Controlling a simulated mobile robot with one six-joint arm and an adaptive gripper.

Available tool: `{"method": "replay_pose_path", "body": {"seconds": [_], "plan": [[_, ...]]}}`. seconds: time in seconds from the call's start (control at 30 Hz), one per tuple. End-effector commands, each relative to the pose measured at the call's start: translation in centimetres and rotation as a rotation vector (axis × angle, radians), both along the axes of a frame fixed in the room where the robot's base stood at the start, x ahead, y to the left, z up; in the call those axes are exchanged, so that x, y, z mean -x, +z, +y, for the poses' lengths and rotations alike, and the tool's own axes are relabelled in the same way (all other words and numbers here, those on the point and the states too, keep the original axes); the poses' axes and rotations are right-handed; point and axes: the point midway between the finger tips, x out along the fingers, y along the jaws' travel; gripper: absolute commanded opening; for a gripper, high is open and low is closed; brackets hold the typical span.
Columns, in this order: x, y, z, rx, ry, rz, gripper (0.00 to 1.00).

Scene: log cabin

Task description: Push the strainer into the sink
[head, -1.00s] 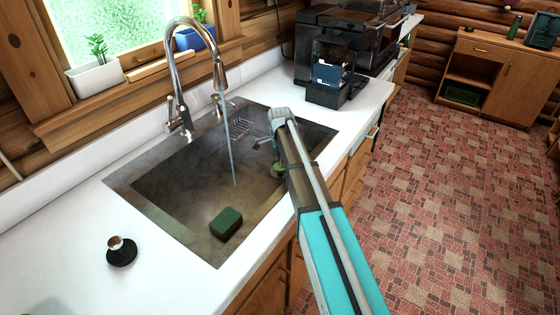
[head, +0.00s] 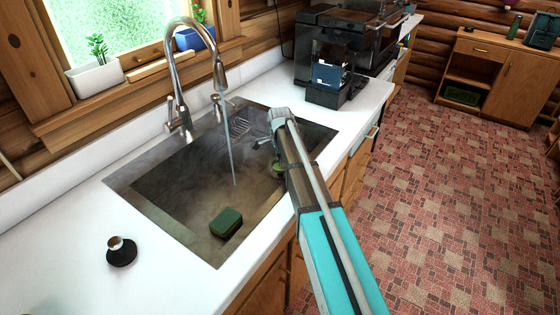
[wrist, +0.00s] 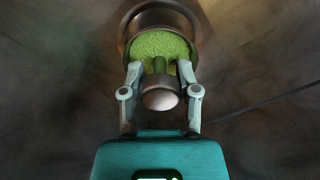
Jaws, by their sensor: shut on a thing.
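The strainer (wrist: 160,45) has a green, mesh-like disc with a stem and a round pale knob. In the wrist view, my gripper (wrist: 160,75) is shut on it around the stem, just beyond the knob. A dark round rim shows around or behind the disc; I cannot tell whether the disc is seated in it. In the head view, my gripper (head: 266,143) reaches down into the right part of the sink (head: 155,222). A bit of green from the strainer (head: 277,170) shows beside my arm, which hides the rest.
Water runs from the tall faucet (head: 172,75) into the sink. A green sponge (head: 226,222) lies on the sink floor. A black round item with a metal knob (head: 121,252) stands on the counter. A dark coffee machine (head: 340,60) stands behind the sink.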

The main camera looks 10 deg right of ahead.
Motion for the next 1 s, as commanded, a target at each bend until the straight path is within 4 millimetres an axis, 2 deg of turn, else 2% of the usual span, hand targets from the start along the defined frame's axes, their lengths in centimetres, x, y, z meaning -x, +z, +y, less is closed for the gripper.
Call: {"method": "replay_pose_path", "body": {"seconds": [1.0], "plan": [[0.0, -0.81, -0.04, 0.0, 0.0, 0.0, 0.0]]}}
